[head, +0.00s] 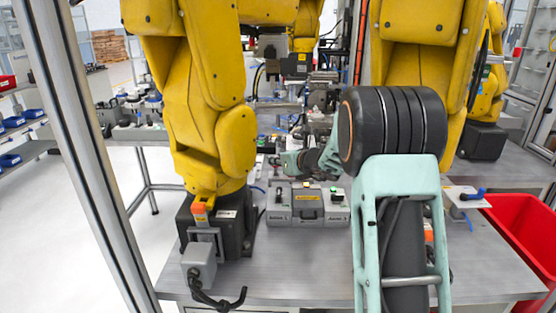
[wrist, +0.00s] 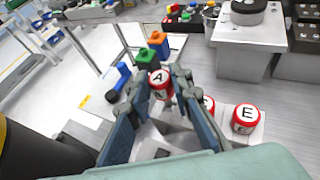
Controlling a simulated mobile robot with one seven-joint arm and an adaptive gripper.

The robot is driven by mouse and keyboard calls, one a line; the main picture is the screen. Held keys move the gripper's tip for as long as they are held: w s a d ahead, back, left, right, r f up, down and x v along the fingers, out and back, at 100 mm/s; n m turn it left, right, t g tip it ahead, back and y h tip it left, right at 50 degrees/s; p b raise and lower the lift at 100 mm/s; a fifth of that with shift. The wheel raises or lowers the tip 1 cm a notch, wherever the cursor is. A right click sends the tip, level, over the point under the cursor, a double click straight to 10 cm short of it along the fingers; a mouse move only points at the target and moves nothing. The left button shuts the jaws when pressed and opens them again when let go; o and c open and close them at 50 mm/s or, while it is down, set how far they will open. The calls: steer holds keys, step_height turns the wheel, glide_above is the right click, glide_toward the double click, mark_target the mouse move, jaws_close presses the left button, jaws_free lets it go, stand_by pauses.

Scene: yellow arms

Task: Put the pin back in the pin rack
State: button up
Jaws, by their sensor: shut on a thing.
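In the wrist view, my gripper (wrist: 159,80) is shut on a red pin (wrist: 160,91) whose white top is marked A. The pin sits between the two fingertips. A second red pin (wrist: 247,118) marked E stands to the right on a pale rack (wrist: 257,136). A third red-and-white pin (wrist: 208,103) is mostly hidden behind the right finger. Part of the rack is hidden by that finger too. In the head view, my gripper (head: 300,161) is above the back of the bench, and the held pin is too small to make out.
In the wrist view, blue (wrist: 118,81), green (wrist: 146,58) and orange (wrist: 158,41) blocks lie beyond the left finger. In the head view, a grey control box (head: 308,207) is on the bench (head: 290,266), a yellow arm (head: 207,100) stands left, and a red bin (head: 522,235) right.

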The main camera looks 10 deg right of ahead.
mark_target(278, 177)
steer(key=shift+f+b, duration=1.7)
steer(key=o, duration=1)
steer(key=v, duration=1.2)
steer(key=shift+s, duration=0.1)
